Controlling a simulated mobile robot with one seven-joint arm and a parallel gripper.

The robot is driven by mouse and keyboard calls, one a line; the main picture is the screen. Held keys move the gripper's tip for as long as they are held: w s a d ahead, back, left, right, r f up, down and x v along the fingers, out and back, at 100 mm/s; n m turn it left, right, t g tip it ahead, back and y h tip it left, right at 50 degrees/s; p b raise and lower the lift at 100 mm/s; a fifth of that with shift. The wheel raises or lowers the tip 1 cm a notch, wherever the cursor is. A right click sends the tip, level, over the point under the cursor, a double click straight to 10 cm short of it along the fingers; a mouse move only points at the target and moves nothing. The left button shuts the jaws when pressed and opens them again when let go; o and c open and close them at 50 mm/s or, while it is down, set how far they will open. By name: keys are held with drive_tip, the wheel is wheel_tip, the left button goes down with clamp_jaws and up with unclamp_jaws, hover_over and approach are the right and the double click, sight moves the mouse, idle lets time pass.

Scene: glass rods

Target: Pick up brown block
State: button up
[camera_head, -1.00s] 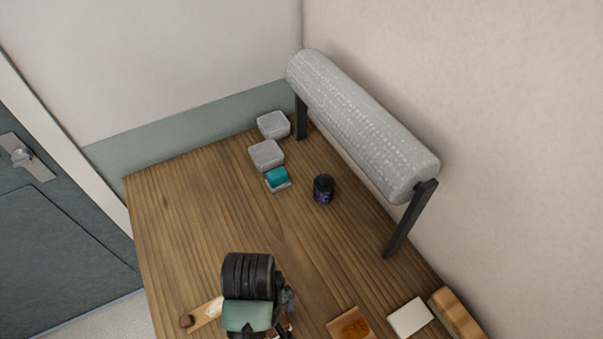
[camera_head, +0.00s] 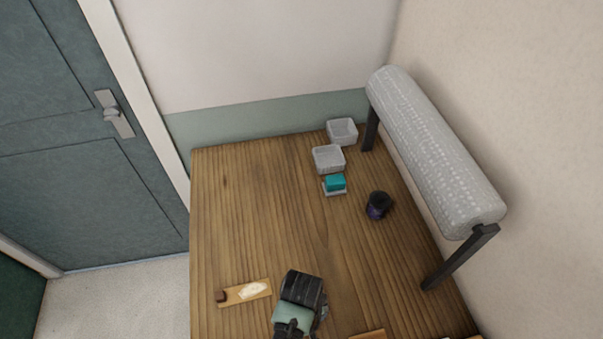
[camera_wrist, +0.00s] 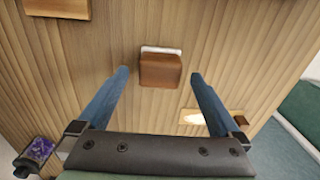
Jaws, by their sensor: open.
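A brown block (camera_wrist: 160,70) sits on the wooden table in the wrist view, with a white edge showing just behind it. My gripper (camera_wrist: 160,76) is open, with one blue finger to each side of this block; I see a gap on both sides and cannot tell the height above it. In the head view my gripper's dark wrist hides the fingers, and this block does not show. A smaller dark brown block (camera_head: 221,296) is at the left end of a light wooden board (camera_head: 265,287); it also shows in the wrist view (camera_wrist: 240,120).
A dark jar (camera_head: 378,205), a teal block (camera_head: 335,183) and two pale grey containers (camera_head: 328,160) stand towards the back right. A grey roll on dark legs (camera_head: 435,150) stands along the right wall. The left middle of the table is clear.

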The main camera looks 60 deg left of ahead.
drive_tip(key=shift+f, duration=1.1)
drive_tip(key=c, duration=1.6)
